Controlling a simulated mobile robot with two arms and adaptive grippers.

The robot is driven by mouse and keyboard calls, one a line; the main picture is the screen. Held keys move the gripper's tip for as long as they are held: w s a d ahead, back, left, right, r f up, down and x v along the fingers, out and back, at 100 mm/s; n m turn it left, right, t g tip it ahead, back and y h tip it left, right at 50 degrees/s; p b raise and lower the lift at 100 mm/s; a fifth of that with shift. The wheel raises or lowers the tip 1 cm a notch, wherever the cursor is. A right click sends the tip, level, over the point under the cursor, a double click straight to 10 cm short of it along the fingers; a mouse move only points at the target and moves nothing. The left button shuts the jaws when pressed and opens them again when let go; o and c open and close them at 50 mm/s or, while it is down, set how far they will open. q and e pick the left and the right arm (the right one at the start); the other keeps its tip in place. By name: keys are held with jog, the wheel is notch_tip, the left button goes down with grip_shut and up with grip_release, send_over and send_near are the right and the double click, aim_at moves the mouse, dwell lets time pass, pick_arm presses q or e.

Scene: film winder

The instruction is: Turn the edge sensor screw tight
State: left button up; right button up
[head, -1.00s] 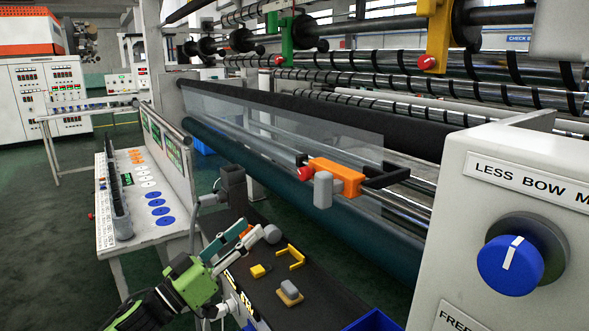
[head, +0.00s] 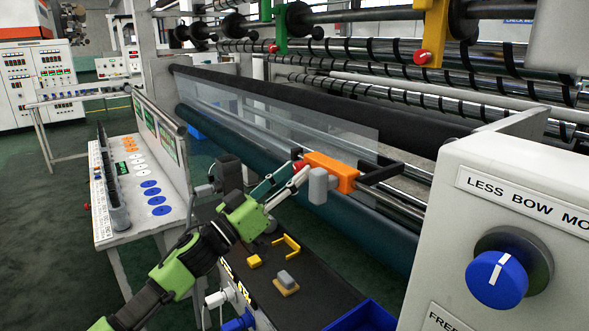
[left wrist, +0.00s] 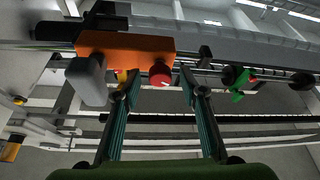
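The edge sensor is an orange block (head: 332,172) with a grey box (head: 318,187) on its front, held by a black bracket by the clear film. Its red screw knob (head: 298,165) is at the left end. My left gripper (head: 293,174) is at the knob, fingers apart. In the left wrist view the orange sensor (left wrist: 125,45) is at upper left. The red knob (left wrist: 160,74) with a small white mark shows between the two open fingertips (left wrist: 159,82), with gaps on both sides and no clear contact. My right gripper is out of view.
Below is a dark bench (head: 330,297) with a yellow bracket (head: 288,246), a yellow block (head: 254,261) and a grey-topped block (head: 286,281). A blue bin (head: 362,317) is at its front. A white panel with a blue dial (head: 497,279) stands at right.

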pick_arm(q)
jog(key=shift+w+d+r, duration=0.1)
jog(key=shift+w+d, duration=0.2)
grip_shut()
